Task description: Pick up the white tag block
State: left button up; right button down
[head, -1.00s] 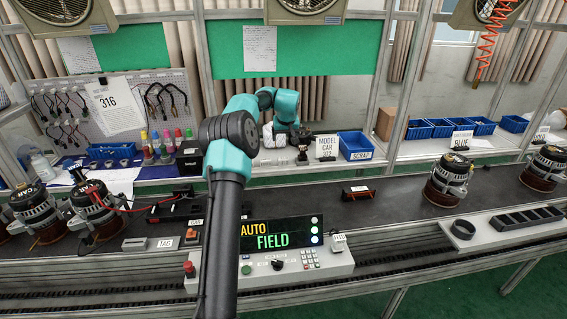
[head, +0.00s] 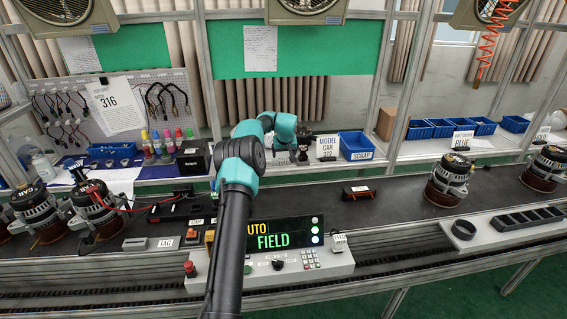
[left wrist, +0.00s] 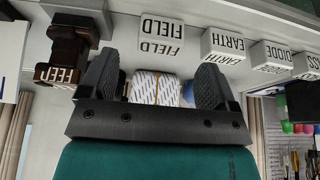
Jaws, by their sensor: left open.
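My left gripper (left wrist: 154,82) is open, with its two dark fingers spread in the left wrist view. Between them sits a white block with fine printed stripes (left wrist: 155,88), which looks like the tag block. The fingers stand on either side of it with gaps. Its lower part is hidden behind the gripper body. In the head view my left gripper (head: 285,133) is at the back shelf, where my arm hides the block. My right gripper is not in view.
White blocks marked FIELD (left wrist: 161,33), EARTH (left wrist: 223,45) and DIODE (left wrist: 271,56) stand near the gripper, with a brown FEED piece (left wrist: 73,45) on the other side. A blue SCRAP bin (head: 355,144) is right of the MODEL CAR card (head: 327,147).

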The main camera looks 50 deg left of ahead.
aim_at(284, 158)
pick_arm(q)
jog(key=shift+f, duration=0.1)
jog(key=shift+x, duration=2.55)
jog(key=c, duration=1)
